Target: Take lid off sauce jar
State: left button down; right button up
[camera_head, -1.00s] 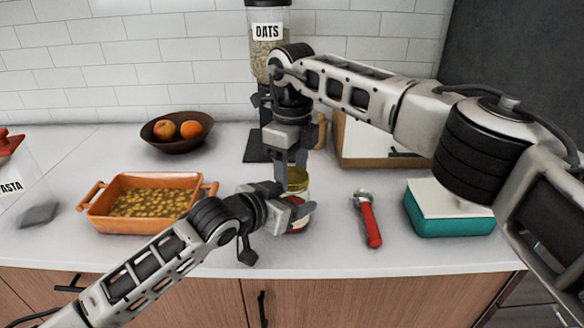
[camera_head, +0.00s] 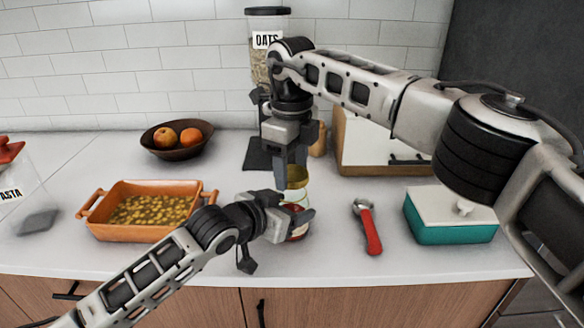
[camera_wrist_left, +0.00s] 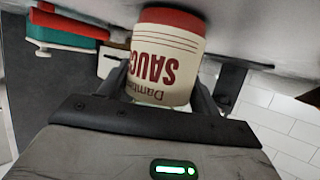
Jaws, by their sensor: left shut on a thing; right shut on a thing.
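The sauce jar (camera_head: 299,233) stands on the counter in the head view, largely hidden by my left gripper (camera_head: 291,214). In the left wrist view the jar (camera_wrist_left: 166,58) appears upside down, with its cream "SAUCE" label between the fingers of my left gripper (camera_wrist_left: 163,92), which is shut on it. The gold lid (camera_head: 298,177) is above the jar's glass mouth and appears apart from it. My right gripper (camera_head: 291,167) comes from above and is shut on the lid, its fingers partly covering it.
An orange baking dish (camera_head: 120,235) is to the left, with a fruit bowl (camera_head: 170,150) behind it. A red-handled tool (camera_head: 371,235) and a teal box (camera_head: 450,232) are to the right. An oats canister (camera_head: 262,65) stands behind my right gripper. The front counter strip is clear.

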aim_at(292, 173)
pick_arm(q)
jog(key=shift+d, duration=0.1)
pick_arm(e)
jog(key=shift+r, duration=2)
pick_arm(q)
jog(key=shift+c, duration=1.2)
grip_release()
